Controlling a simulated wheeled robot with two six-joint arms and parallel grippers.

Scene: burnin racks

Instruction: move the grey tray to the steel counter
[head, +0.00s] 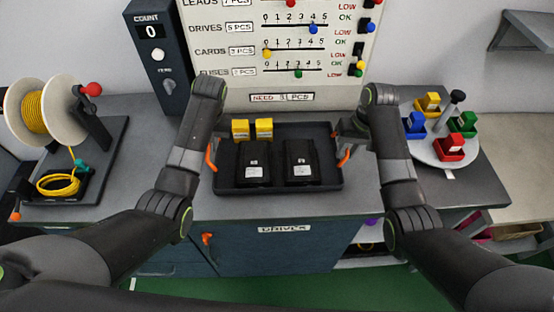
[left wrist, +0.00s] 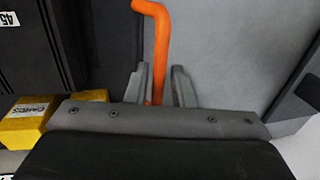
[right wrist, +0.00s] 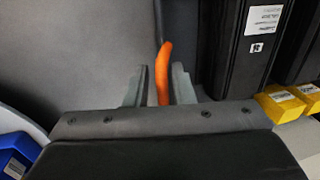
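The grey tray (head: 333,181) is dark and rests on the middle bench, holding two black drives (head: 254,163) and two yellow boxes (head: 240,130). It has an orange handle (head: 211,153) at its left end and another (head: 345,158) at its right. My left gripper (left wrist: 158,82) has its fingers either side of the left handle, with narrow gaps showing. My right gripper (right wrist: 160,80) straddles the right handle, also with a gap beside it. In the head view the fingertips are largely hidden by my wrists. A pale counter (head: 522,165), apparently the steel one, is at far right.
A cable reel (head: 38,112) stands on the left. A round white stand with coloured blocks (head: 430,150) sits right of the tray, between it and the pale counter. A count board (head: 300,90) rises behind the tray. A wall shelf (head: 528,30) overhangs the far right.

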